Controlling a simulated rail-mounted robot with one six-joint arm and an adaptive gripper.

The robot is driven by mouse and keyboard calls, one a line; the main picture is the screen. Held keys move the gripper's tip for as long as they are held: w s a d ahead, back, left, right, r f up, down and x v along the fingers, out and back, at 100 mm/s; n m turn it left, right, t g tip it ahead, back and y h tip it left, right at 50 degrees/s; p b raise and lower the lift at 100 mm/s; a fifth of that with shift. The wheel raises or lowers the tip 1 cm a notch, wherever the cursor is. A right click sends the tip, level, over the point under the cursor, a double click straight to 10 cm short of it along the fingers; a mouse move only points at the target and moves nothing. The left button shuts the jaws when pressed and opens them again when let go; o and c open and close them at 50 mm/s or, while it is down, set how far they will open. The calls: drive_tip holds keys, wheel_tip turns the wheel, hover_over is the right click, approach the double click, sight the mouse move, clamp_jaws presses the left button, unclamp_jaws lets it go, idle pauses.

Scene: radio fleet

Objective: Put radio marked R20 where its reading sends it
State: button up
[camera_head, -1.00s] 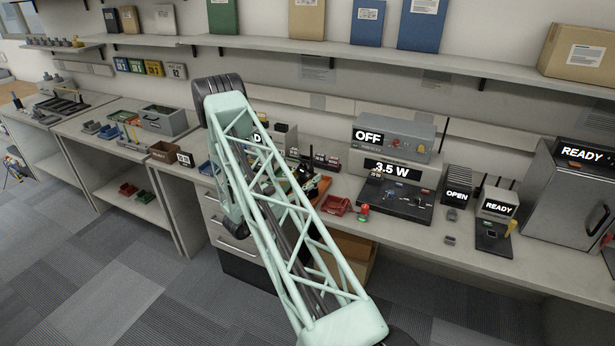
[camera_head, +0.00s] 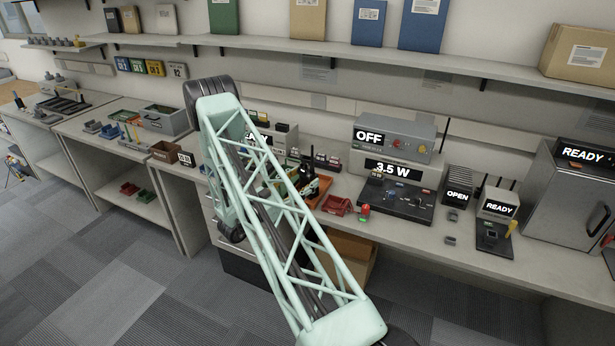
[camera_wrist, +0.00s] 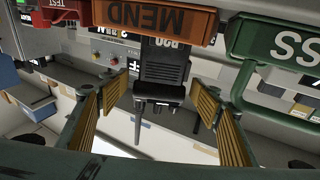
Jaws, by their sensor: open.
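In the wrist view, which is upside down, a black radio (camera_wrist: 163,72) with a speaker grille, top knobs and an antenna is between my gripper's fingers, with its antenna pointing down the picture. Its label is inverted and partly cut off, so I cannot read the number surely. My gripper (camera_wrist: 158,115) is open, with gaps between both ribbed fingers and the radio. An orange tray marked MEND (camera_wrist: 155,17) is at the radio's lower end; whether the radio is inside it is unclear. The orange tray (camera_head: 322,184) also shows in the head view. The meter (camera_head: 392,170) reads 3.5 W.
A green tray with inverted lettering (camera_wrist: 275,42) is beside the MEND tray. A grey box marked OFF (camera_head: 398,133) sits on the meter. A red bin (camera_head: 337,204), an OPEN unit (camera_head: 457,194) and a READY unit (camera_head: 498,204) stand along the bench. An oven-like cabinet (camera_head: 560,205) is far right.

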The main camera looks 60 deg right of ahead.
drive_tip(key=v, duration=0.9)
drive_tip(key=shift+a, duration=0.2)
drive_tip(key=shift+w, duration=0.15)
idle(0.5)
